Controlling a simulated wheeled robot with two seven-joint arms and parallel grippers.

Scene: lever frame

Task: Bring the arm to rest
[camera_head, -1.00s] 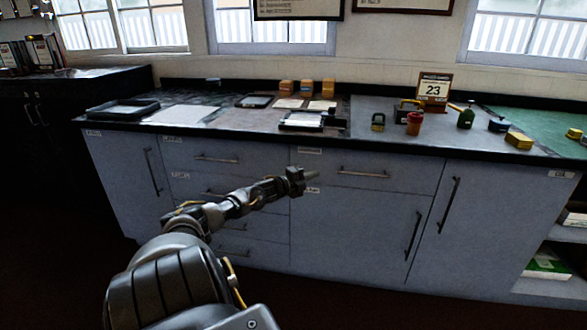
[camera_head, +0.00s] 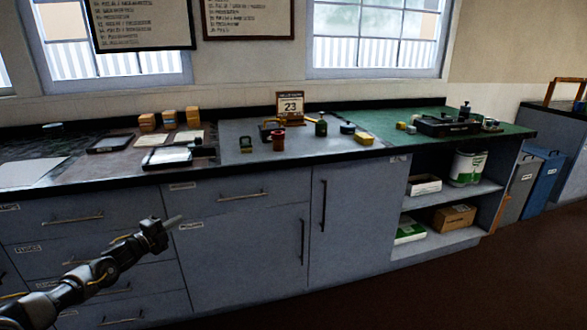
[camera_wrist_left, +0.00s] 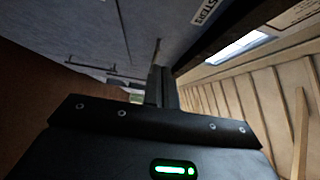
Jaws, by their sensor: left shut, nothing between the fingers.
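My left gripper (camera_head: 172,222) is in front of the blue-grey cabinet (camera_head: 245,250), below the worktop's front edge. Its fingers are together with nothing between them, and they point right in the head view. My left arm (camera_head: 95,270) reaches up from the lower left. In the left wrist view the closed fingers (camera_wrist_left: 160,85) extend ahead beside the cabinet front, apart from any object. My right arm and gripper do not show.
Bins (camera_head: 543,177) stand at the right. The floor (camera_head: 450,285) in front is clear.

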